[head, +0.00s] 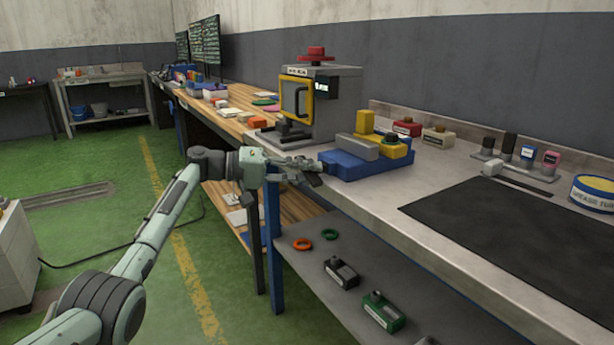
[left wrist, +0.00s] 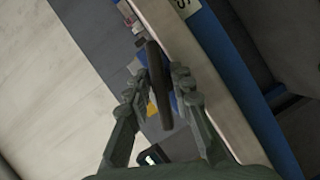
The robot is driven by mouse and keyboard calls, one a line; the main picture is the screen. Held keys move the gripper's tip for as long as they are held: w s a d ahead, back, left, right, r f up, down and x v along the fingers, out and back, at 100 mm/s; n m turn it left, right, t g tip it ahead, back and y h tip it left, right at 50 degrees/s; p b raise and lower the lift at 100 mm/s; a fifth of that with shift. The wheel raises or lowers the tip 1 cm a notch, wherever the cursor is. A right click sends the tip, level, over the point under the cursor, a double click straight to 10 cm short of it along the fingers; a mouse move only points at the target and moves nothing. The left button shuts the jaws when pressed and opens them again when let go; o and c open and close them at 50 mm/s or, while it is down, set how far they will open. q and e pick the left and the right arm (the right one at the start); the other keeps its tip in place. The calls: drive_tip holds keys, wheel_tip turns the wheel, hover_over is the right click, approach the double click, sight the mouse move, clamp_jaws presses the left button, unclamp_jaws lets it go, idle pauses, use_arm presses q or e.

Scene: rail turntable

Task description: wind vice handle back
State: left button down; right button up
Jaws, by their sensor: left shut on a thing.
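The vice (head: 345,166) is a blue body at the bench's front edge, with grey and yellow blocks on or beside it. My left gripper (head: 300,172) is at its left end, over the bench edge. The dark vice handle (head: 313,180) shows at my fingertips. In the left wrist view the handle (left wrist: 158,85) is a dark bar running lengthwise between the two fingers of my left gripper (left wrist: 160,88), which is shut on it. The screw behind the handle is hidden. My right gripper is not in view.
A grey machine with a yellow-framed door (head: 297,98) and red knob stands behind the vice. A black mat (head: 500,235) lies to the right on the bench. The lower shelf (head: 310,275) holds rings and small boxes. Green floor is free to the left.

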use_arm(q)
drive_tip(key=shift+r+n+h+b, duration=0.2)
drive_tip(key=shift+n+h+b, duration=0.3)
drive_tip(key=shift+n, duration=0.9)
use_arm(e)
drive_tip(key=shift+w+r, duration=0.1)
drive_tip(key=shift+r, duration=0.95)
use_arm(q)
drive_tip(key=c, duration=1.6)
unclamp_jaws()
drive_tip(key=shift+o, duration=0.2)
drive_tip(key=shift+f, duration=0.1)
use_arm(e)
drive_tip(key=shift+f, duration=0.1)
use_arm(q)
drive_tip(key=shift+a, duration=0.1)
drive_tip(key=v, duration=0.7)
drive_tip(key=shift+a, duration=0.4)
drive_tip(key=shift+s, duration=0.1)
